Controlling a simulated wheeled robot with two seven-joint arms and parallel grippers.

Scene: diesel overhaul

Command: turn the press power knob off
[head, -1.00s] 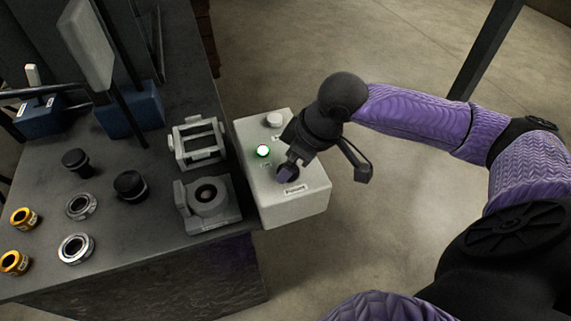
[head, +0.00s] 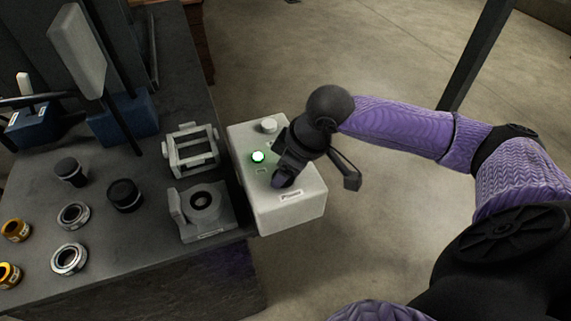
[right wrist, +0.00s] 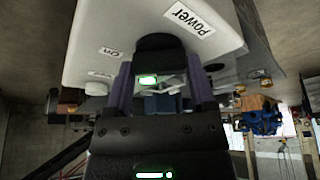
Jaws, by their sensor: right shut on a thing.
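The light grey press control box (head: 305,205) stands at the right edge of the bench. My right gripper (head: 283,180) reaches down onto its top and hides the power knob in the head view. In the right wrist view the dark knob (right wrist: 160,48) sits between the two purple fingers of my right gripper (right wrist: 161,85), which are shut on it. The "Power" label (right wrist: 189,17) is beside the knob. A round lamp (head: 258,157) on the box glows green. The knob's pointing direction cannot be made out. My left gripper is not in view.
A pale round button (head: 269,125) is at the box's far end. A grey frame fixture (head: 191,150) and a grey block with a round bore (head: 205,210) stand left of the box. Black caps, metal rings and gold rings lie farther left. Open floor lies to the right.

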